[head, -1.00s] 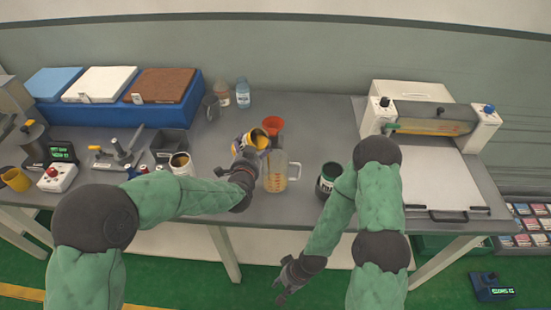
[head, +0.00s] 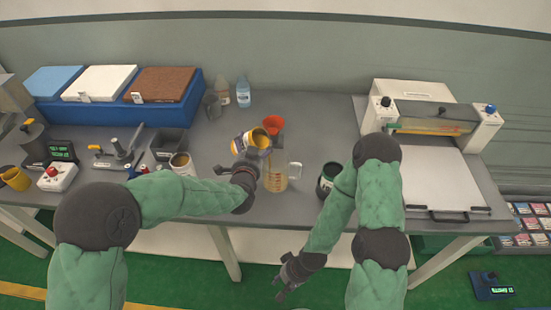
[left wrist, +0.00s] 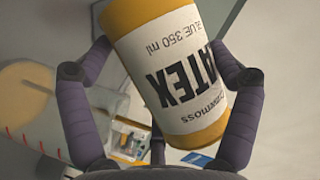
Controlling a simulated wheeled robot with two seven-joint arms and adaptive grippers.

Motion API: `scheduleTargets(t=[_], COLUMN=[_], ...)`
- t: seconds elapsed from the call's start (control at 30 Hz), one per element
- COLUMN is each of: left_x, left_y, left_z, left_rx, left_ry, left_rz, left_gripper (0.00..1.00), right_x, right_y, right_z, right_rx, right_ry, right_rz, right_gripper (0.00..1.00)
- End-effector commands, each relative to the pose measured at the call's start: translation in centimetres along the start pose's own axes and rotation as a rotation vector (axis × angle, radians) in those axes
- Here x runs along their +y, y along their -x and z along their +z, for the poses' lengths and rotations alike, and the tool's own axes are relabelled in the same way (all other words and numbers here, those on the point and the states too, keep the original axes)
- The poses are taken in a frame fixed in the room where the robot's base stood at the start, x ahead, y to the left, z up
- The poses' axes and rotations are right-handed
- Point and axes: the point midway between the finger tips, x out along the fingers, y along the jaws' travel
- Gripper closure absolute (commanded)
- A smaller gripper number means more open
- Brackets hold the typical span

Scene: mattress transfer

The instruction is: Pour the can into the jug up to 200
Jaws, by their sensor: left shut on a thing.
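The can (head: 246,144), white with yellow bands and a label reading LATEX and 350 ml, is tilted with its mouth facing right and down. My left gripper (head: 246,164) is shut around it; the left wrist view shows the can (left wrist: 178,75) between both fingers. The clear jug (head: 280,186) stands upright on the table just below and right of the can, its handle to the right. A thin yellow stream seems to drop from the can's mouth into the jug. Yellow shows inside the jug, but its level and marks are too small to read. My right gripper (head: 287,279) is open and empty, low in front of the table.
A red cup-like container (head: 273,124) stands behind the can. An open dark-green can (head: 328,177) is right of the jug, and another open can (head: 182,164) is left of my left gripper. Two bottles (head: 243,91) stand at the back.

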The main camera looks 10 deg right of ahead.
Motion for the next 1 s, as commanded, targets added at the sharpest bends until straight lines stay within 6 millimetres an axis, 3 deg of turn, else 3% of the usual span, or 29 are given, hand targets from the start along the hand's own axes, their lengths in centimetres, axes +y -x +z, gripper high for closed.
scheduleTargets(t=[1.0], left_x=[0.54], left_y=[0.66], left_z=[0.04], left_rx=[0.010], left_ry=[-0.089], left_rz=[-0.039], left_gripper=[0.60], right_x=[0.14], right_y=[-0.38], right_z=[-0.01], right_rx=[0.000], right_ry=[0.000], right_rz=[0.000], right_gripper=[0.60])
